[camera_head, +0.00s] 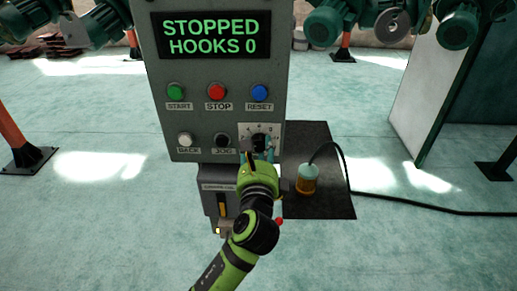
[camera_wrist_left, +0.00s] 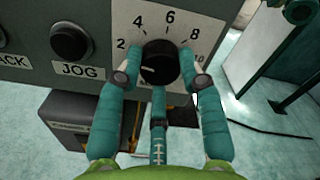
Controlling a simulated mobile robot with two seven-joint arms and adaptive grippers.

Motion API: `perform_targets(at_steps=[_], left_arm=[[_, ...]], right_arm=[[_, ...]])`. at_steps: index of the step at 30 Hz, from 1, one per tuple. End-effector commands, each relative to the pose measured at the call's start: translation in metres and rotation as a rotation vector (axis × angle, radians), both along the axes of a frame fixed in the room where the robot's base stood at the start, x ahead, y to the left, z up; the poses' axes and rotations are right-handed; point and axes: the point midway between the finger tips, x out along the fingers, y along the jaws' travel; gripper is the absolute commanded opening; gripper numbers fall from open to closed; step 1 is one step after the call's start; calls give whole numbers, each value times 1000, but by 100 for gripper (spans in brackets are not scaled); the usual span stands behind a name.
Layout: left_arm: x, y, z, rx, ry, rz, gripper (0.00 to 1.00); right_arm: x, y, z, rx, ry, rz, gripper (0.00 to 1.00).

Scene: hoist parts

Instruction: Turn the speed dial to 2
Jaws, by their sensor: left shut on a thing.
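The speed dial (camera_wrist_left: 161,62) is a black round knob on a white scale plate marked 2, 4, 6, 8 and 10 in the left wrist view. In the head view the scale plate (camera_head: 246,130) is at the lower right of the grey control panel. My left gripper (camera_head: 258,155) is at the dial, its teal fingers shut around the knob from both sides and below. A small pale mark shows on the lower left of the knob's face; I cannot tell which number it points to. My right gripper is not in view.
The panel (camera_head: 160,70) has a display reading STOPPED, HOOKS 0. A black JOG button (camera_wrist_left: 71,43) is left of the dial; START, STOP and RESET buttons are above. An orange and teal pendant (camera_head: 307,180) with a black cable is at right over a dark mat (camera_head: 335,205).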

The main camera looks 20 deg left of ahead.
Motion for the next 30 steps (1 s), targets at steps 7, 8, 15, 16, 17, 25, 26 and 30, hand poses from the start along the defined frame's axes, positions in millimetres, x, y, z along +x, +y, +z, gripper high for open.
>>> perform_targets(at_steps=[7, 8, 15, 16, 17, 25, 26, 30], left_arm=[[0, -2, -8, -2, 18, -5, 6], [0, -2, -8, -2, 18, -5, 47], [0, -1, -4, -1, 10, -3, 62], [0, -1, -4, 0, 9, -2, 62], [0, -1, -3, 0, 8, -2, 62], [-19, -7, -3, 0, 7, -4, 62], [-24, -8, -3, -2, 8, -4, 62], [-54, -17, -4, -2, 10, -5, 62]], right_arm=[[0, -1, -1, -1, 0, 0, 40], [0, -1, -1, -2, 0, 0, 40], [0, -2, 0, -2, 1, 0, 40], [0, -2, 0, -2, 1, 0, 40], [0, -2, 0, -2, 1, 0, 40], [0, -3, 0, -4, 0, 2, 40], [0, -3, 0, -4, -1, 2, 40], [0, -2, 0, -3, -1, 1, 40]])
